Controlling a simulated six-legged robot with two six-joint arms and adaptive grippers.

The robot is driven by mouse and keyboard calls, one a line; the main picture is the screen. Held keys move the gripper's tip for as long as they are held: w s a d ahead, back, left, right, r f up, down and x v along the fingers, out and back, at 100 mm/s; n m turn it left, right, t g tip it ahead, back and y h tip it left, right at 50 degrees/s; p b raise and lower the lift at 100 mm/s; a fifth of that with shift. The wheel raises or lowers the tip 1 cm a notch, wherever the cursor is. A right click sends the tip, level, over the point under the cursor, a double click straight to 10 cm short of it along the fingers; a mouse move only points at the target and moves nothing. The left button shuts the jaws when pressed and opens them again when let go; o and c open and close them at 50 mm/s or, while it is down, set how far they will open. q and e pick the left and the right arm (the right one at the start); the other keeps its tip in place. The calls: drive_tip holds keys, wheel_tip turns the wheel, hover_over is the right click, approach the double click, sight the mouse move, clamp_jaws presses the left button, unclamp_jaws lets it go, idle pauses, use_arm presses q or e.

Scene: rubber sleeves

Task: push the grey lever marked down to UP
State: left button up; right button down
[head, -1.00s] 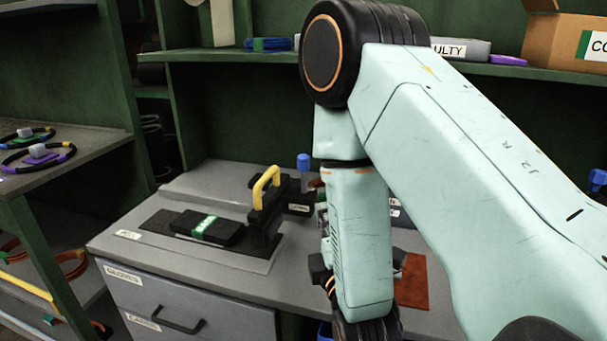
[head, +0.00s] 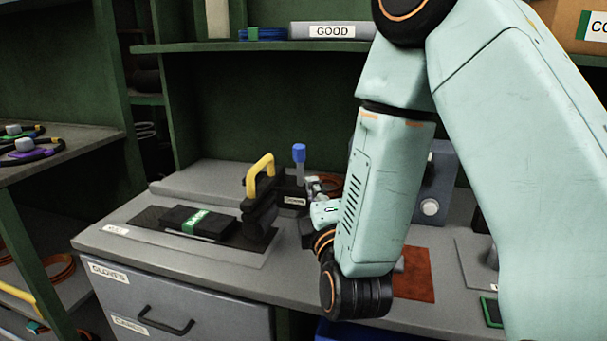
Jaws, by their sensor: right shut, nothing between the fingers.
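I cannot make out a grey lever marked UP for certain. A lever with a blue knob (head: 299,153) stands upright at the back of the bench, by a black clamp with a yellow handle (head: 260,172). My right gripper (head: 315,186) shows small, just right of the blue-knobbed lever, partly behind my own wrist. It is shut and empty, and I cannot tell if it touches anything. A blue-grey box (head: 436,180) with a pale round knob (head: 429,207) stands behind my right forearm, partly hidden. My left gripper is not in view.
The grey bench (head: 215,277) carries a black case with a green band (head: 195,222) at left. A rust-red mat (head: 416,275) and a grey plate (head: 470,262) lie at right. A shelf above holds a bin marked GOOD (head: 331,31). My right arm hides much of the right side.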

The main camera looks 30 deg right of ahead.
sight(301, 155)
drive_tip(key=b+x, duration=0.3)
drive_tip(key=x, duration=0.7)
drive_tip(key=shift+a, duration=0.1)
drive_tip(key=shift+r, duration=0.1)
drive_tip(key=shift+w+r+p, duration=0.1)
drive_tip(key=shift+r+p, duration=0.05)
drive_tip(key=shift+p, duration=0.45)
drive_tip(key=d+g+p, duration=0.1)
drive_tip(key=p, duration=0.4)
drive_tip(key=w+d+r+m+g+y+p, duration=0.1)
drive_tip(key=p, duration=0.4)
drive_tip(key=w+d+m+g+y+p, duration=0.1)
drive_tip(key=p, duration=0.4)
drive_tip(key=shift+w+r+g, duration=0.1)
drive_tip(key=shift+r+g, duration=0.2)
drive_tip(key=shift+g, duration=0.1)
drive_tip(key=shift+w+d+g+y+p, duration=0.2)
drive_tip(key=shift+g+y+p, duration=0.1)
drive_tip(key=shift+p, duration=0.65)
drive_tip(key=shift+w+d+f+p, duration=0.2)
drive_tip(key=shift+w+d+p, duration=0.15)
drive_tip(key=shift+p, duration=0.65)
